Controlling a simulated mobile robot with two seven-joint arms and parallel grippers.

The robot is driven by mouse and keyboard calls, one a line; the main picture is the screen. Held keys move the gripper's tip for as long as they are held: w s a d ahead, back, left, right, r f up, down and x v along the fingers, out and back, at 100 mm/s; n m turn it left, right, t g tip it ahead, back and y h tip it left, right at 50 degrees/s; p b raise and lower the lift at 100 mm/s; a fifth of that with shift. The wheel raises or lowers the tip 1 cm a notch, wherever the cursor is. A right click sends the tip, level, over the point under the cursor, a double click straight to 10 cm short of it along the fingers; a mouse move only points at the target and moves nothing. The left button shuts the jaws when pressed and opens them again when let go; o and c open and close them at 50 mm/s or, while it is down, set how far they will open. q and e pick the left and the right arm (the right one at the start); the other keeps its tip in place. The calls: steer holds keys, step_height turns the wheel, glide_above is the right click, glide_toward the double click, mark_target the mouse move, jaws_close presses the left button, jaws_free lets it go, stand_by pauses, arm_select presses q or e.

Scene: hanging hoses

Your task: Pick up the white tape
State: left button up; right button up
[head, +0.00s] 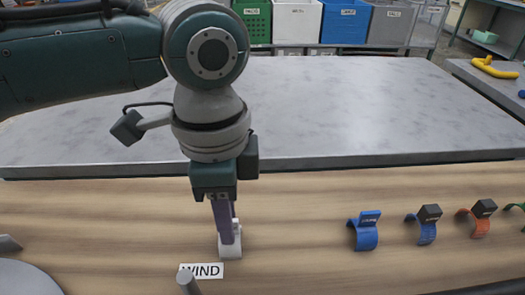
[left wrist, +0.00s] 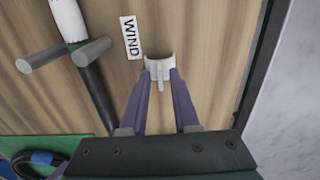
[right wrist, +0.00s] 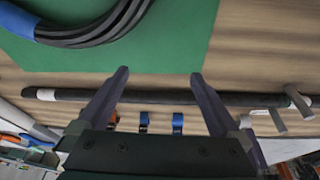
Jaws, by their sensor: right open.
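The white tape (head: 230,247) is a small white curved piece with a raised tab, on the wooden board beside the WIND label. It also shows in the left wrist view (left wrist: 160,62), at the fingertips. My left gripper (head: 227,236) points down at it. In the left wrist view the two purple fingers (left wrist: 161,78) stand apart, one on each side of the tab, with some gap visible. The fingertips hide part of the tape in the head view. My right gripper (right wrist: 159,74) is open and empty, over a black hose and green panel; it is not in the head view.
The WIND label (head: 202,271) lies close by. A blue clip (head: 365,232) and several other coloured clips sit to the right. A black hose (left wrist: 95,95) and grey peg (left wrist: 65,55) are near the left gripper. A bare grey table (head: 350,105) is behind.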

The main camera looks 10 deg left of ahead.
arm_select(q)
jaws_close()
steer(key=shift+r, duration=0.1)
stand_by(0.4)
step_height(320, 180, up, 20)
steer(key=p, duration=0.3)
steer(key=shift+p, duration=0.4)
arm_select(e)
step_height(320, 180, up, 4)
steer(key=shift+f, duration=0.1)
arm_select(q)
steer(key=shift+c, duration=1.7)
jaws_free()
jaws_close()
